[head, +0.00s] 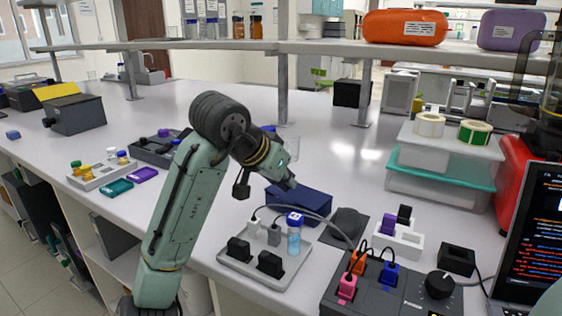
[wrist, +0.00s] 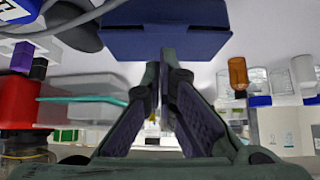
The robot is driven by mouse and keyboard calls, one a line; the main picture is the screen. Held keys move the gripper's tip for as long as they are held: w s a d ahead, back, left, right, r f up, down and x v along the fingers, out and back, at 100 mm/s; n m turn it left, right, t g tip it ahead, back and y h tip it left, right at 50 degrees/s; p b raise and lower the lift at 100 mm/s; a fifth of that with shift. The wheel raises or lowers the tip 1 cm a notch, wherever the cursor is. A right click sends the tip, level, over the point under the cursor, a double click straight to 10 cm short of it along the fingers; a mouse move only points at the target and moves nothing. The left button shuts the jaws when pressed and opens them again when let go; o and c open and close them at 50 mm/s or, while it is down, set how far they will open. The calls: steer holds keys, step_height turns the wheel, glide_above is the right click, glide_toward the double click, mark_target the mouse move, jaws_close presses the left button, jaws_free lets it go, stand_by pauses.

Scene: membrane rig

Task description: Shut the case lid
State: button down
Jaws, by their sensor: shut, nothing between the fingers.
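A dark blue case (head: 308,204) sits on the bench near the middle of the head view. It looks like a low box with a flat top; whether its lid is fully down cannot be told. In the wrist view the same blue case (wrist: 165,30) fills the top centre. My gripper (head: 286,182) is at the case's upper left in the head view and hides part of it. In the wrist view my gripper (wrist: 168,60) has its fingertips together, empty, over the case's lower edge. Whether they touch it is unclear.
In front of the case stand a grey rack (head: 262,262) with a blue-capped vial (head: 294,240) and a cable. A dark pad (head: 346,227) lies to its right, by a white holder (head: 398,240). A control box (head: 390,296) is at front right. Bench left of my arm has trays.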

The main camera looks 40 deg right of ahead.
mark_target(294, 198)
steer(key=shift+f, duration=0.85)
steer(key=shift+f, duration=0.1)
steer(key=shift+a+f+h+b, duration=0.15)
steer(key=shift+f+h+b, duration=0.55)
steer(key=shift+b, duration=0.5)
steer(key=shift+a+r, duration=0.1)
steer(key=shift+s, duration=0.1)
steer(key=a+r+p, duration=0.2)
steer(key=a+r, duration=0.1)
steer(key=r, duration=0.3)
steer(key=s+a+r+p, duration=0.1)
steer(key=a+r+p, duration=0.1)
steer(key=r, duration=0.4)
steer(key=shift+s+a+r, duration=0.2)
steer(key=shift+s+a, duration=0.1)
steer(key=shift+a, duration=0.55)
